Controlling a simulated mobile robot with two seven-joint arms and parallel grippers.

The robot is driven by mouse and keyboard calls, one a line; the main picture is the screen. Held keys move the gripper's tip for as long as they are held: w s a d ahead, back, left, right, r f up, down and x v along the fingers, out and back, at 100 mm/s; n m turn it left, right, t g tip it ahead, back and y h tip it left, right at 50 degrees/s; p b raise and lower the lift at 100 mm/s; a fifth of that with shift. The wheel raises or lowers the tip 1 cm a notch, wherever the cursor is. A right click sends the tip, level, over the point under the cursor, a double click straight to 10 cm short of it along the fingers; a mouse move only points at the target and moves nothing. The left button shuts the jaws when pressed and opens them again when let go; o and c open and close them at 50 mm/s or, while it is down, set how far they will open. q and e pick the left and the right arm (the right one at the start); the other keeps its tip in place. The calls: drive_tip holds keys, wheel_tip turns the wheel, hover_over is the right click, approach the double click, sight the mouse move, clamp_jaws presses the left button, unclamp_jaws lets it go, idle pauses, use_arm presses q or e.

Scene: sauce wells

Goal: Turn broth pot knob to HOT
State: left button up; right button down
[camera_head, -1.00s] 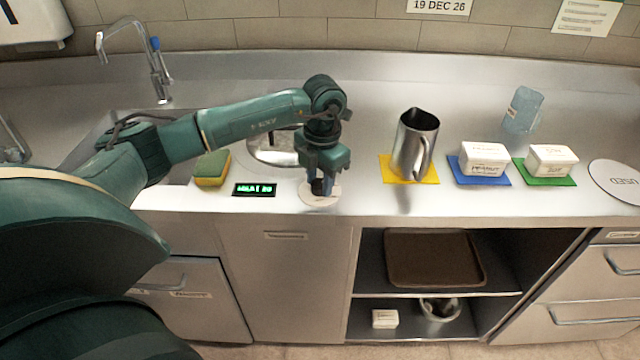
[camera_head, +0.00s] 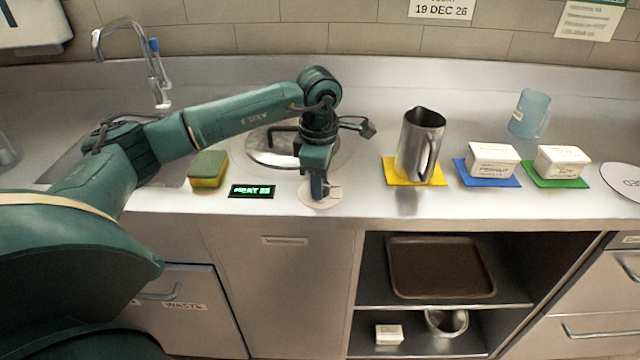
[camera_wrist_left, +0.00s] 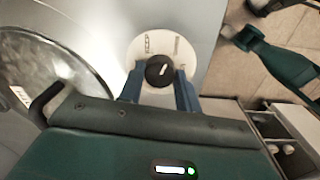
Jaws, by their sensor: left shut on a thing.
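My left gripper (camera_head: 318,192) points straight down at the counter's front edge, over a round pale dial plate (camera_head: 334,193). In the left wrist view my left gripper (camera_wrist_left: 159,80) has its two blue fingers on either side of a round black knob (camera_wrist_left: 158,70) with a white pointer mark, shut on it. The dial plate (camera_wrist_left: 140,50) carries small markings that I cannot read. The broth pot's shiny round lid (camera_head: 262,157) is set in the counter behind. A small black display (camera_head: 252,191) shows green text, seemingly HEAT and a number. My right gripper is not seen.
A yellow-green sponge (camera_head: 208,168) lies left of the display. A metal jug (camera_head: 419,143) stands on a yellow mat to the right. White tubs (camera_head: 493,160) sit on blue and green mats. A brown tray (camera_head: 441,267) is on the shelf below.

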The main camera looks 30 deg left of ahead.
use_arm(q)
drive_tip(key=m+b, duration=0.1)
drive_tip(key=m, duration=0.2)
drive_tip(key=shift+w+m, duration=0.1)
drive_tip(key=shift+m, duration=0.2)
drive_tip(key=m+b, duration=0.1)
drive_tip(key=m, duration=0.2)
drive_tip(key=shift+m, duration=0.3)
drive_tip(key=m+b, duration=0.1)
drive_tip(key=m, duration=0.1)
drive_tip(key=shift+m, duration=0.3)
drive_tip(key=shift+r+m+h+b, duration=0.1)
drive_tip(key=shift+m+h+b, duration=0.25)
drive_tip(key=shift+m, duration=1.55)
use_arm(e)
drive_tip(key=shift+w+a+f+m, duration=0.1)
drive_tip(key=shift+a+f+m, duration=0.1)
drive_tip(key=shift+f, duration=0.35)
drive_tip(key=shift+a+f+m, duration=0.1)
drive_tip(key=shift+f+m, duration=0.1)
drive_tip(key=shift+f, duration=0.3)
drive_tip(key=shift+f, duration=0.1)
use_arm(q)
drive_tip(key=o, duration=1)
drive_tip(key=shift+c, duration=0.2)
